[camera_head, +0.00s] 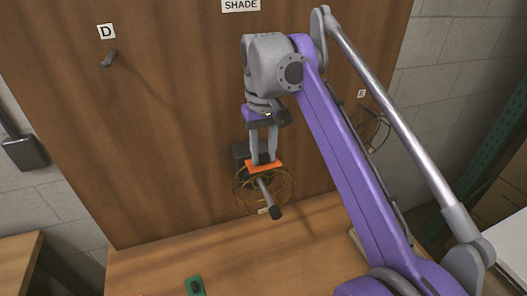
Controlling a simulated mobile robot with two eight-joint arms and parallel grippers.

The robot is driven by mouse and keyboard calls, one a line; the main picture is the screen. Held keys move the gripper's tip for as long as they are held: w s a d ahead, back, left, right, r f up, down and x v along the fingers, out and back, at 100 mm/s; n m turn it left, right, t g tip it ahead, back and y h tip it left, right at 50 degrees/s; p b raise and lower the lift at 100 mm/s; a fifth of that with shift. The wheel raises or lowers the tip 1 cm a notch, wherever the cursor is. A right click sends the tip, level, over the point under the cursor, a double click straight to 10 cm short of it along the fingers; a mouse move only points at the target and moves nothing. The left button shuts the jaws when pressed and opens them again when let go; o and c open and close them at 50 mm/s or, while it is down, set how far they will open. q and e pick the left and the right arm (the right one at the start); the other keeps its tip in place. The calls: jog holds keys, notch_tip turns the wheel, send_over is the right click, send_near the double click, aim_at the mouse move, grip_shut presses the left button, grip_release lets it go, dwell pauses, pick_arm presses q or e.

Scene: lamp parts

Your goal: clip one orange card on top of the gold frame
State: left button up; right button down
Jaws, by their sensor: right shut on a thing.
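My right gripper (263,160) points down in front of the wooden board and is shut on an orange card (264,166). The card is at the upper part of the round gold wire frame (237,190), which hangs around a grey peg on the board. The card overlaps the frame's top in this view; I cannot tell whether it touches the frame. The gripper's fingers and the card hide part of the frame's top. My left gripper is not in view.
The wooden board (180,120) stands behind a wooden table (240,260). A peg (109,58) under label D is bare. A dark wire frame (375,128) hangs by a label at the right, partly behind my arm. A small green item (195,286) lies at the table's front.

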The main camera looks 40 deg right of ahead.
dwell(0.4)
jog(key=shift+c, duration=2.3)
grip_release()
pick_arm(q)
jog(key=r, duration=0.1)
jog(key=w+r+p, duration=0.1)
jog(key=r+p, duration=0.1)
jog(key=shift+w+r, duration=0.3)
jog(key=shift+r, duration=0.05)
pick_arm(e)
notch_tip(320, 180, up, 11)
jog(key=shift+f, duration=0.1)
